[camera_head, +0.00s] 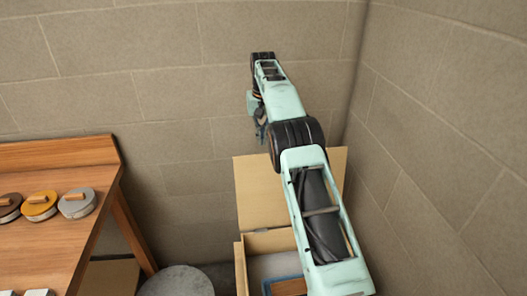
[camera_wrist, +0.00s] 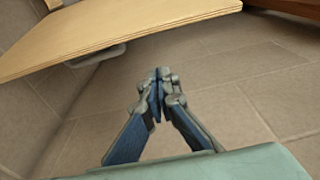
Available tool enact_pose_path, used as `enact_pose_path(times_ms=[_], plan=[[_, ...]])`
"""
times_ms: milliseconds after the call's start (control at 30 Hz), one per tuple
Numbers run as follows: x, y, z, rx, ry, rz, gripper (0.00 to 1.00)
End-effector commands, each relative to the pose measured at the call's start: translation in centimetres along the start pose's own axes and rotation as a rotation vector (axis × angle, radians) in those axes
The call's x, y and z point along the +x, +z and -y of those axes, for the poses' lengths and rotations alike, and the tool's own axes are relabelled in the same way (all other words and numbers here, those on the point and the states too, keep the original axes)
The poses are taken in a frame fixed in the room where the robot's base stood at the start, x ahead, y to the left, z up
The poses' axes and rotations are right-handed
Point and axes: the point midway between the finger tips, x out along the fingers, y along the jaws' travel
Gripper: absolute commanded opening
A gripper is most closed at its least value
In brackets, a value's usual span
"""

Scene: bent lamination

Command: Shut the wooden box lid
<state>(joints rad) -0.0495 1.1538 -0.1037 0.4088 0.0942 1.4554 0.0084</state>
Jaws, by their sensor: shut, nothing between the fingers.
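The wooden box (camera_head: 241,270) stands low near the wall corner, partly hidden by my arm. Its lid (camera_head: 262,190) is raised, standing up at the back of the box. My gripper (camera_head: 261,133) is small in the head view, above the lid's upper left edge. In the wrist view my gripper (camera_wrist: 160,76) is shut and empty, its fingertips together. A pale wooden board (camera_wrist: 120,38), which looks like the lid, crosses the upper left of that view with a grey fitting on its underside. The fingertips look apart from it.
A wooden table (camera_head: 50,240) at the left holds several round lidded tins (camera_head: 77,203). A grey round object (camera_head: 176,281) is on the floor between table and box. Block walls (camera_head: 440,120) close in behind and to the right.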

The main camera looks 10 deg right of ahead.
Motion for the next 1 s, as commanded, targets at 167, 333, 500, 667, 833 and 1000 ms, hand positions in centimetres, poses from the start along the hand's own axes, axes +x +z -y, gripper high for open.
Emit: enact_pose_path(times_ms=[167, 333, 500, 667, 833, 1000], plan=[[2.3, 0.2, 0.0, 0.000, 0.000, -0.002, 0.00], [2.0, 1.0, 0.0, 0.000, 0.001, -0.002, 0.00], [1.8, 2.0, 0.0, -0.001, 0.000, -0.001, 0.00], [1.4, 2.9, 0.1, -0.001, 0.000, 0.000, 0.00], [1.2, 3.5, 0.0, 0.000, 0.000, -0.001, 0.00], [1.1, 3.8, 0.0, 0.000, 0.000, -0.002, 0.00]])
